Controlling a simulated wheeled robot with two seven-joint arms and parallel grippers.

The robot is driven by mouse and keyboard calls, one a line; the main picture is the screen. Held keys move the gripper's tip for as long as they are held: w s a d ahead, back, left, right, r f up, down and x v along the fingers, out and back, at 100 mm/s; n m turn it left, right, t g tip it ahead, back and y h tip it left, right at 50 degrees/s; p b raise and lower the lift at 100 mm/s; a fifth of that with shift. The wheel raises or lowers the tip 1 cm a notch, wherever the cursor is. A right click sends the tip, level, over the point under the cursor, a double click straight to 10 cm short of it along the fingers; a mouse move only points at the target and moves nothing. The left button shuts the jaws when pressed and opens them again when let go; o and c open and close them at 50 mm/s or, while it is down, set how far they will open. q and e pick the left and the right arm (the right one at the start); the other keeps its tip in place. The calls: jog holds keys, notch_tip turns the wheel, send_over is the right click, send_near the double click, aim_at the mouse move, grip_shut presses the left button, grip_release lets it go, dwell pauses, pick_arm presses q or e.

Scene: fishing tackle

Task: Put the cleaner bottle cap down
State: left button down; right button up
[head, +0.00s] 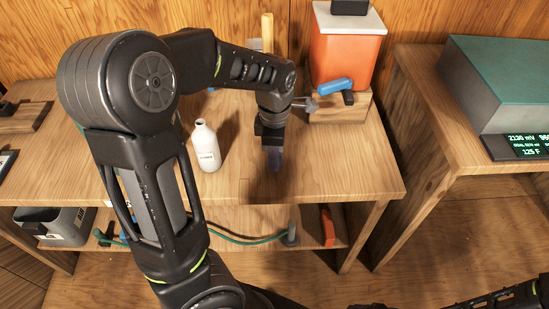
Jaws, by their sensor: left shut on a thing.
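My left gripper (273,150) points down over the front part of the wooden bench. It is shut on a small purplish thing (275,160), which seems to be the cleaner bottle cap. The fingers hide much of it, and I cannot tell whether it touches the bench top. A white bottle (207,150) with a narrow neck and a small label stands upright on the bench, left of the gripper and apart from it. No cap shows on its neck. My right gripper is out of view; only part of that arm shows at the bottom right.
An orange tank (345,50) with a white lid stands on a wooden block (330,108) at the back right, with a blue-handled tap (336,86). The bench top (350,170) is clear at the front right. A green-topped box (500,70) sits on another table.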

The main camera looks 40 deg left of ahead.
pick_arm(q)
jog(key=shift+f, duration=0.7)
jog(key=shift+f, duration=0.45)
jog(key=c, duration=1.1)
grip_release()
jog(key=shift+o, duration=0.2)
jog(key=shift+r, duration=0.15)
jog(key=shift+r, duration=0.65)
notch_tip(320, 180, up, 11)
jog(key=p, duration=0.1)
jog(key=shift+r, duration=0.2)
